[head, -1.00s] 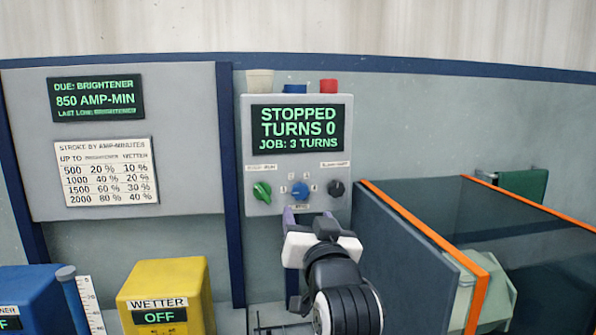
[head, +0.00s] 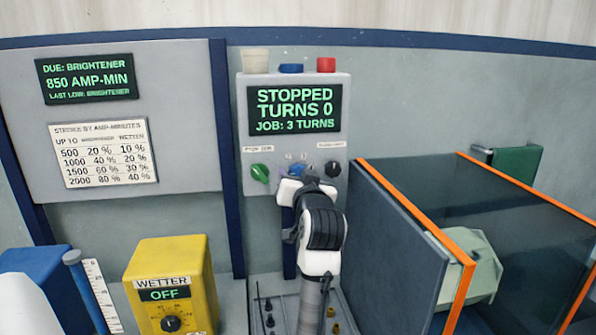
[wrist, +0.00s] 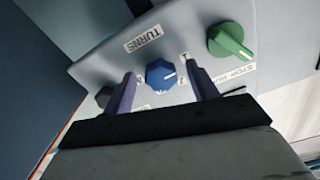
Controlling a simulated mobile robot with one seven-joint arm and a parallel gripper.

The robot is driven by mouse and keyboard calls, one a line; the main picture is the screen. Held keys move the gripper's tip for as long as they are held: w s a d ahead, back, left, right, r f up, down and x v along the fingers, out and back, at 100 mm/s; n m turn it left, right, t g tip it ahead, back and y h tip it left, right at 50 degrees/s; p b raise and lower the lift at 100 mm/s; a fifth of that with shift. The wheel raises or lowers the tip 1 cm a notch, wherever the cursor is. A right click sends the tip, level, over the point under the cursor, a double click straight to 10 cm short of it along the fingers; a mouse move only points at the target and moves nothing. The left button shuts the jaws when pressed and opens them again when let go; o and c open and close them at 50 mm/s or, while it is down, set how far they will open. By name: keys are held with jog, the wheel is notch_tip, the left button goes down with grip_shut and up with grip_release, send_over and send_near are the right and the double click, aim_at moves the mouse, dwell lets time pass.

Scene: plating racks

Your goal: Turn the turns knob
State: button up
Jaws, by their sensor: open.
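The blue turns knob (wrist: 161,74) sits on the grey control panel between a green knob (wrist: 231,43) and a black knob (wrist: 104,96). A TURNS label (wrist: 144,38) is beside it in the wrist view. My gripper (wrist: 163,84) is open, with one purple finger on each side of the blue knob and gaps to both. In the head view the blue knob (head: 297,170) is mostly hidden behind my gripper (head: 295,182). The panel screen (head: 295,109) reads STOPPED, TURNS 0, JOB: 3 TURNS.
The green knob (head: 260,173) and black knob (head: 332,167) flank the gripper closely. An orange-edged tank (head: 395,215) stands to the right. A yellow WETTER box (head: 195,262) stands at lower left. A tray with small pegs (head: 270,305) lies below.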

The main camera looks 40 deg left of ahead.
jog(key=shift+w+a, duration=0.2)
jog(key=shift+a, duration=0.1)
jog(key=c, duration=1)
